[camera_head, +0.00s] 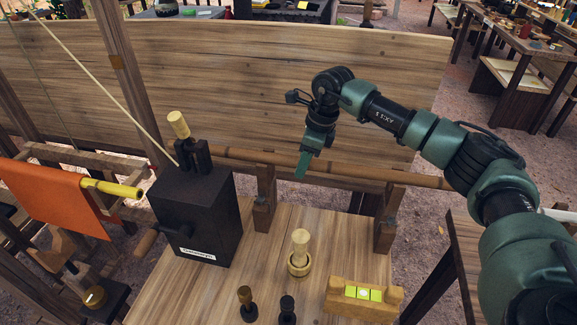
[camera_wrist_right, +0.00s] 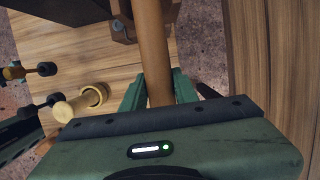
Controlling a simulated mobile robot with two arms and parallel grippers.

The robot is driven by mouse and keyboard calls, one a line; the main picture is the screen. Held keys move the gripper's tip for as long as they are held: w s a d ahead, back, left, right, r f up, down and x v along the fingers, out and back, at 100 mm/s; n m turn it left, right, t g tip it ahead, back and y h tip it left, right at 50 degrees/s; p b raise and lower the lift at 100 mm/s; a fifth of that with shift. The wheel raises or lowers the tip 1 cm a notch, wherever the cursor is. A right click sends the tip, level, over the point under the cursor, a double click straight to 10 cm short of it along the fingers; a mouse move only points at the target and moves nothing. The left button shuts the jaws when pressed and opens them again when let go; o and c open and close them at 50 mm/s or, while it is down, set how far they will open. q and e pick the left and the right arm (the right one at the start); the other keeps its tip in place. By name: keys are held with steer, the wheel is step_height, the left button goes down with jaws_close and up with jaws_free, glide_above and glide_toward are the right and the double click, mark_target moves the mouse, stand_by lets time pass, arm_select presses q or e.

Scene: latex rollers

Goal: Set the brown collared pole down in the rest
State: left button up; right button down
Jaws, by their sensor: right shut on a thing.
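The long brown pole (camera_head: 350,173) runs roughly level across the middle of the head view, in front of a large plank board. My right gripper (camera_head: 304,167) is shut on it between two wooden posts, the left post (camera_head: 263,205) and the right post (camera_head: 386,225), which look like the rest. The pole passes at about the height of the post tops; I cannot tell whether it touches them. In the right wrist view the pole (camera_wrist_right: 152,50) runs between my fingers, close beside a wooden post (camera_wrist_right: 122,25). No collar is clearly visible. My left gripper is not in view.
A black box (camera_head: 198,215) stands on the wooden table (camera_head: 335,262), left of the posts. A wooden peg in a ring (camera_head: 299,255), dark-stemmed knobs (camera_head: 247,303) and a level with yellow-green windows (camera_head: 362,295) are nearby. An orange cloth (camera_head: 55,195) hangs at left.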

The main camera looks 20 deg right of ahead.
steer(key=shift+w+a+p+v, duration=0.15)
steer(key=shift+p+v, duration=0.3)
steer(key=shift+v, duration=0.35)
steer(key=shift+w+a+p+v, duration=0.15)
steer(key=shift+p+v, duration=0.25)
steer(key=shift+v, duration=0.4)
steer(key=shift+s+r, duration=0.1)
